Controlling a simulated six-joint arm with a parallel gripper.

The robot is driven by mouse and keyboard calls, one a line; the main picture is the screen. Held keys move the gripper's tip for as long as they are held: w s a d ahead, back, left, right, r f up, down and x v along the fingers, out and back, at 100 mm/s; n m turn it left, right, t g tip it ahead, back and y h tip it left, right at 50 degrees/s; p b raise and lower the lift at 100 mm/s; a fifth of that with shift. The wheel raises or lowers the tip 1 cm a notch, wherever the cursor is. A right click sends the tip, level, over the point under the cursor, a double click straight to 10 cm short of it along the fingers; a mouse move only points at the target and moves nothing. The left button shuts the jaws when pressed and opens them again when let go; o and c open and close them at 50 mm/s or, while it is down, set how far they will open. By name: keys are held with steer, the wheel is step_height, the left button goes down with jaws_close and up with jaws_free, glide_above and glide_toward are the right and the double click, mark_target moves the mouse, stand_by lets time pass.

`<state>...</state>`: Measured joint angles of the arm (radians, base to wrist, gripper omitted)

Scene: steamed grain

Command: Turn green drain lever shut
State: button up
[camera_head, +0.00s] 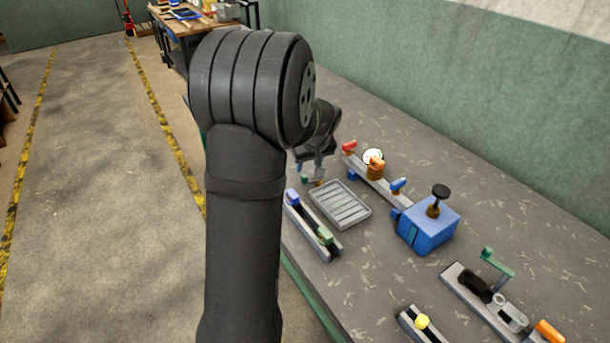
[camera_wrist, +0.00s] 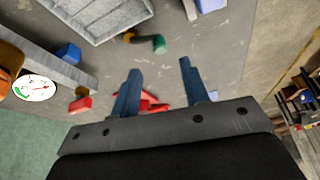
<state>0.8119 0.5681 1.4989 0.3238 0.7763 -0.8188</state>
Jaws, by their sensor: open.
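A small green-ended lever (camera_wrist: 159,44) with a dark and yellow stem sits beside the grey slatted tray (camera_wrist: 105,35) in the wrist view. In the head view the green lever end (camera_head: 305,180) shows at the tray's far corner, close to my gripper. My gripper (camera_wrist: 160,65) is open and empty. Its two fingertips point toward the green lever end, which lies just beyond them and roughly between them, apart from both. In the head view my gripper (camera_head: 317,168) is partly hidden by my arm.
A rail with red (camera_head: 348,146) and blue knobs and a gauge (camera_head: 373,156) stands right of the tray. A blue box (camera_head: 428,226), a green-handled crank (camera_head: 497,262) and a slider rail (camera_head: 313,228) stand nearer. A red object (camera_wrist: 152,104) shows between the fingers.

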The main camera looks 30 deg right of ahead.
mark_target(304, 176)
steer(key=x, duration=0.7)
steer(key=shift+f, duration=0.15)
steer(key=shift+c, duration=0.4)
jaws_close()
